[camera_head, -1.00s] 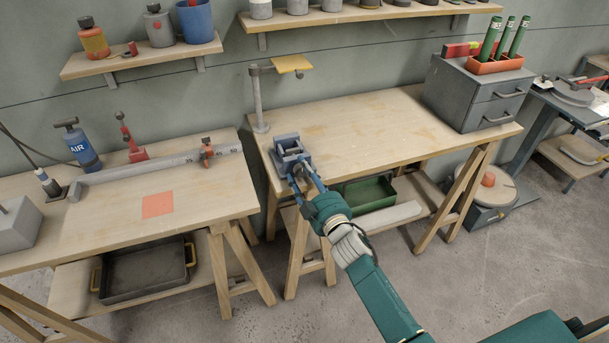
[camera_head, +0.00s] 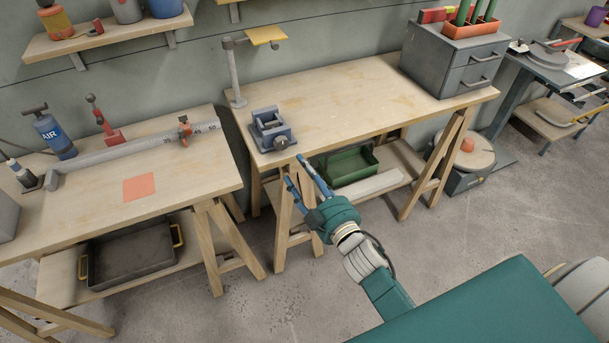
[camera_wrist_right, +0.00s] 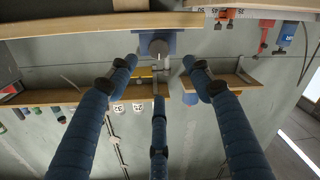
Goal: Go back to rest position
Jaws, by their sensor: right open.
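My right gripper (camera_head: 302,180) is open and empty, held out in front of the right workbench's front edge. Its blue fingers are spread apart, pointing toward the bench. In the right wrist view its fingers (camera_wrist_right: 165,75) are also apart with nothing between them. A small grey-blue vise (camera_head: 271,130) sits on the bench's left front corner, beyond the fingertips and apart from them; it also shows in the right wrist view (camera_wrist_right: 157,43). My left gripper does not show.
The right workbench (camera_head: 340,95) carries a grey drawer cabinet (camera_head: 455,62) and a lamp-like stand (camera_head: 235,75). A green bin (camera_head: 347,166) lies on its lower shelf. The left workbench (camera_head: 190,170) holds a long ruled bar and a red square. The floor in front is clear.

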